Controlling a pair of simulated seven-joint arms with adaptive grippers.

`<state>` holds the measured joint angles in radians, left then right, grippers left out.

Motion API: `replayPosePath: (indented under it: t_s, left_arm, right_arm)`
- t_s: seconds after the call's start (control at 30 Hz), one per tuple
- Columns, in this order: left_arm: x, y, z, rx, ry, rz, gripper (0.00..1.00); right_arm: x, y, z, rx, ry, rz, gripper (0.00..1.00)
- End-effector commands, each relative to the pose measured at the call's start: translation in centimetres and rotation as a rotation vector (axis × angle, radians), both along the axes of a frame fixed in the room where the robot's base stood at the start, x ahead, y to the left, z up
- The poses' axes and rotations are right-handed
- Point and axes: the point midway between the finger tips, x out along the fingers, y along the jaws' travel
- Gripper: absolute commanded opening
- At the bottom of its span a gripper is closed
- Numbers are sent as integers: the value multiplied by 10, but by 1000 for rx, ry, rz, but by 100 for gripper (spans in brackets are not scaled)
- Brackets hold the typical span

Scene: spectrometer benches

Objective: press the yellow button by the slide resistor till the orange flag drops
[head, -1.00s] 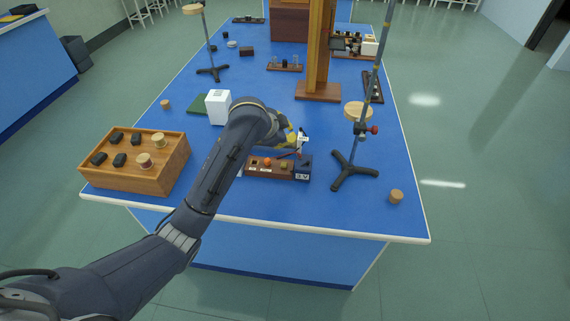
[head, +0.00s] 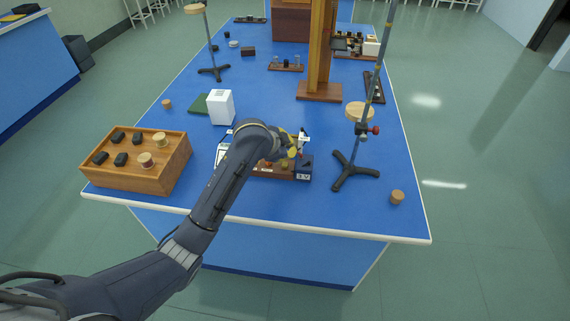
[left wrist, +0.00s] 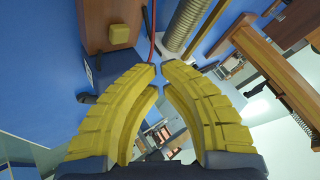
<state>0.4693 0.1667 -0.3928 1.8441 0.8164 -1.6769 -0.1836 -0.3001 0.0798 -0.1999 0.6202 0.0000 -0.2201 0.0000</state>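My left gripper (head: 294,146) hovers at the wooden component board (head: 272,172) near the table's front. In the left wrist view its curved yellow fingers (left wrist: 161,69) nearly meet at the tips, with nothing seen between them. The yellow button (left wrist: 121,33) is a small rounded square on brown wood, up and left of the fingertips and apart from them. A ridged coil (left wrist: 187,25), seemingly the slide resistor, lies above the fingertips, beside a red wire (left wrist: 152,30). I cannot make out the orange flag. My right gripper is not in view.
A dark block with a white label (head: 304,168) ends the board at the right. A tripod stand (head: 354,172) rises to its right. A wooden box (head: 155,178) stands at the left, a white block (head: 221,106) behind. The blue table (head: 255,207) is clear in front.

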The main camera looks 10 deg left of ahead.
Motion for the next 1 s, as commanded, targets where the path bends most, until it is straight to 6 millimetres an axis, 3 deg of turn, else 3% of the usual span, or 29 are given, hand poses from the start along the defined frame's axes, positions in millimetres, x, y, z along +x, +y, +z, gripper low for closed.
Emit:
replayPosePath:
  t_s: [0.4,0.8,0.83,1.0]
  left_arm:
    - [0,0,-26,0,1,-1,0]
    - [0,0,-28,0,1,-1,0]
    - [0,0,-28,0,1,-1,4]
    - [0,0,-28,0,1,-1,0]
  right_arm:
    - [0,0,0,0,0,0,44]
    - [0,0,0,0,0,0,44]
    - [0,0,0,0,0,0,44]
    - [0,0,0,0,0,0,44]
